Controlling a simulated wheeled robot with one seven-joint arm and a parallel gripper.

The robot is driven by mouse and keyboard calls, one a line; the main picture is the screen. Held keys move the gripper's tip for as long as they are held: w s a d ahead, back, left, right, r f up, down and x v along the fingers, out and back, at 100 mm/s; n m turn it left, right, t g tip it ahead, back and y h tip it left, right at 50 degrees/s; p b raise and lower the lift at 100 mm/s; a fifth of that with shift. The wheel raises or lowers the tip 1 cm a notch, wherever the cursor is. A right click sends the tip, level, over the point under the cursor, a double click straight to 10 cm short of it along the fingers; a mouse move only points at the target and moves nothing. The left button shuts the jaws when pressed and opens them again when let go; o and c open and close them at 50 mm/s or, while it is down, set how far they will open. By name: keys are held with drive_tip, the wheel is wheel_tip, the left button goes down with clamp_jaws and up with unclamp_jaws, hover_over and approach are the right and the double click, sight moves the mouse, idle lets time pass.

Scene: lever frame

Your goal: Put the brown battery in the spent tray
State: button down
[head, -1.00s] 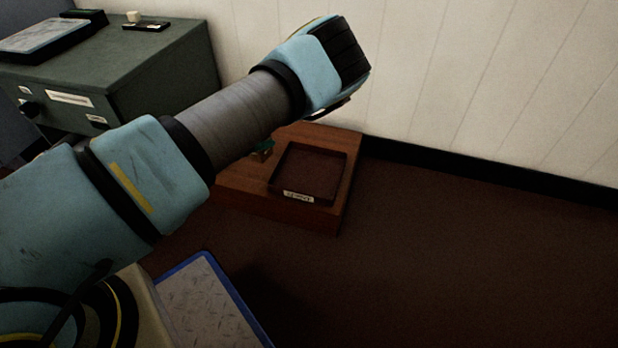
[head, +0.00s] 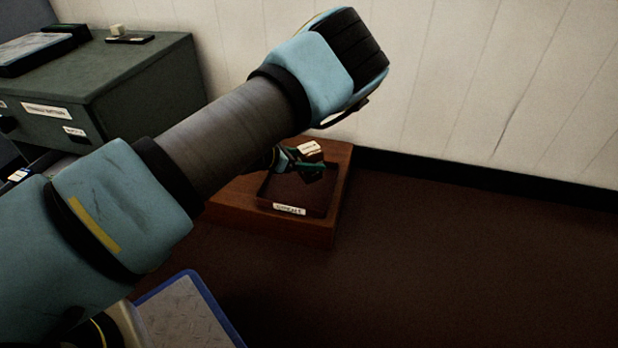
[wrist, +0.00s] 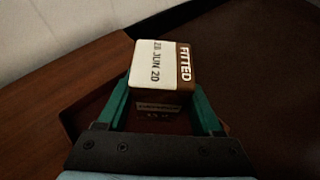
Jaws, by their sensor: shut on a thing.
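My gripper (head: 312,166) is shut on a brown and white block, the battery (wrist: 162,68). In the wrist view its top face reads "FITTED" and "28 JUN 20", and it sits between the two green fingers. In the head view the battery (head: 309,148) shows just above the far part of a dark, shallow tray (head: 312,212) on a wooden stand. The tray's front label is too small to read surely. In the wrist view the tray (wrist: 100,112) lies partly hidden below the battery and the fingers. I cannot tell how high the battery is above its floor.
The wooden stand (head: 240,215) stands near the white panelled wall (head: 480,80). A green cabinet (head: 150,75) with labels is at the left, with small items on top. A blue-edged plate (head: 190,315) is at the bottom. Brown floor is clear at the right.

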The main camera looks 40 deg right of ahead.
sight(310, 173)
wheel_tip(310, 173, down, 5)
drive_tip(key=shift+r+b, duration=0.15)
drive_tip(key=shift+b, duration=1.05)
drive_tip(key=shift+r, duration=0.1)
drive_tip(key=shift+c, duration=0.2)
unclamp_jaws()
